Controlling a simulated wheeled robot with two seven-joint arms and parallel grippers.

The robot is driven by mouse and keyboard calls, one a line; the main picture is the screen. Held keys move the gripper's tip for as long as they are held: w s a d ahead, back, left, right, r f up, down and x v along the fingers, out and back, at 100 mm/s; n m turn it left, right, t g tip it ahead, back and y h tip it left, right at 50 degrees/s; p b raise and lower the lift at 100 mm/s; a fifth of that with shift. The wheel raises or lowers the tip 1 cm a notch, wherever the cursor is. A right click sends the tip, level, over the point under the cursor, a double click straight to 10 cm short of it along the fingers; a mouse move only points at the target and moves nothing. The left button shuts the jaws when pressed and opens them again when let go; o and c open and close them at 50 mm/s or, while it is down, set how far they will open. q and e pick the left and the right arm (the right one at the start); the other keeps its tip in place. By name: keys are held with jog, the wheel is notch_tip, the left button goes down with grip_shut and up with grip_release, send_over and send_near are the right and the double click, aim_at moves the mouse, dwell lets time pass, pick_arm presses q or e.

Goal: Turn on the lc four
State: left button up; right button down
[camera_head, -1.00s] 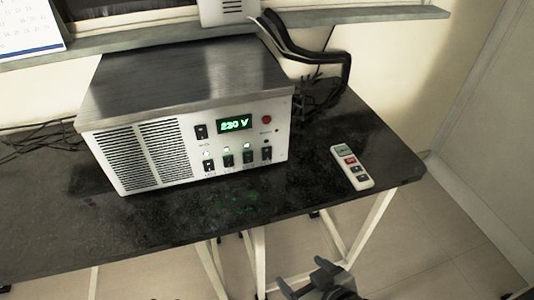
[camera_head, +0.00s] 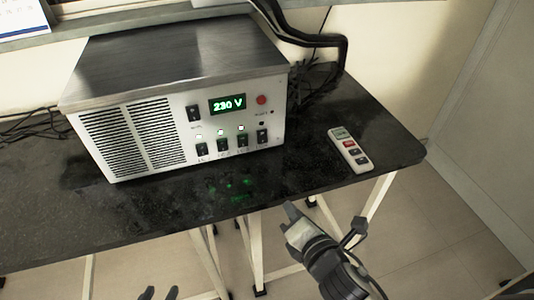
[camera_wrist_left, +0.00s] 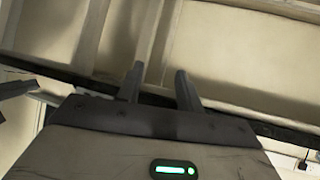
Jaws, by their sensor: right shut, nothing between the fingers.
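The white power box (camera_head: 190,130) with a grey top stands on the dark table, its display reading 230 V. Along the bottom of its panel is a row of black switches; the rightmost, which I take as the lc four (camera_head: 262,137), has a dark indicator above it. The other indicators in the row are lit. My right gripper (camera_head: 291,212) is shut and empty, in front of the table edge, below and right of the switch, apart from it. My left gripper (camera_head: 160,293) is open and empty at the bottom edge; its spread fingers also show in the left wrist view (camera_wrist_left: 159,85).
A white remote (camera_head: 350,150) lies on the black table (camera_head: 300,185), right of the box. A red button (camera_head: 261,100) and another black switch (camera_head: 194,114) sit higher on the panel. Black cables (camera_head: 315,42) run behind the box. The tabletop in front of the box is clear.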

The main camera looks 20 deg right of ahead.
jog(key=r+n, duration=0.1)
jog(key=n, duration=0.2)
jog(key=w+r+n+t, duration=0.1)
jog(key=r+n, duration=0.1)
jog(key=n, duration=0.2)
jog(key=w+r+n+t+b, duration=0.1)
jog(key=n, duration=0.2)
jog(key=shift+w+a+r+n, duration=0.2)
jog(key=shift+w+n, duration=0.05)
jog(key=shift+n, duration=0.15)
send_near(263, 143)
jog(key=w, duration=0.5)
jog(key=shift+w+a+f, duration=0.2)
jog(key=shift+f, duration=0.15)
jog(key=shift+w+f, duration=0.1)
jog(key=shift+w, duration=0.6)
